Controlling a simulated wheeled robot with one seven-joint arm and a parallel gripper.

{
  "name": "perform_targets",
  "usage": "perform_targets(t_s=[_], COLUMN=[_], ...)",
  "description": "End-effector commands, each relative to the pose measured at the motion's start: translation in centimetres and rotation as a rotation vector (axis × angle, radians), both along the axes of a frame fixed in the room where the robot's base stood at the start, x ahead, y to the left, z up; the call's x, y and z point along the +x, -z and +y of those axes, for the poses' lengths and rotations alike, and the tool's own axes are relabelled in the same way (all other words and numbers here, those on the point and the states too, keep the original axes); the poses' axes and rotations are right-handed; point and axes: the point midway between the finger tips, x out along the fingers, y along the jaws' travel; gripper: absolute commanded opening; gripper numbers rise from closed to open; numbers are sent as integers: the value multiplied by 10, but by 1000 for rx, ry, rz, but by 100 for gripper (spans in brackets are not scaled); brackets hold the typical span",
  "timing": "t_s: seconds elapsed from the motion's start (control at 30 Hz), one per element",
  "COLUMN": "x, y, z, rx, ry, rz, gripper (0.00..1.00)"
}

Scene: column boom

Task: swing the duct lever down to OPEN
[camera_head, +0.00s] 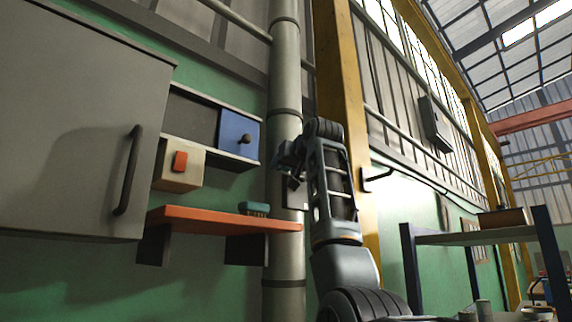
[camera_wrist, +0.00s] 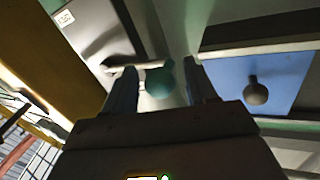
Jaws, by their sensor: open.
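The duct (camera_head: 286,90) is a tall grey vertical pipe with dark bands, left of the yellow column. In the wrist view, the lever shows as a pale rod (camera_wrist: 122,64) ending in a round teal knob (camera_wrist: 158,82). My gripper (camera_wrist: 161,74) is open, with one finger on each side of the knob in the picture. I cannot tell whether either finger touches it. In the head view, my gripper (camera_head: 287,157) is in front of the duct and hides the lever. A plate (camera_head: 295,194) shows on the duct just below it.
Left of the duct are a blue sliding panel (camera_head: 232,131) with a dark knob, a box with an orange switch (camera_head: 180,162), an orange shelf (camera_head: 215,219) bearing a teal brush (camera_head: 254,209), and a grey cabinet (camera_head: 75,120). A yellow column (camera_head: 342,70) stands close on the right.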

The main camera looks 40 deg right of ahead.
Motion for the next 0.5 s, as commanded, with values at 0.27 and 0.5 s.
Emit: perform_targets(t_s=[0.27, 0.5], x=[0, 0], y=[0, 0], z=[0, 0], rx=[0, 0], ry=[0, 0], rz=[0, 0], gripper=[51, 28])
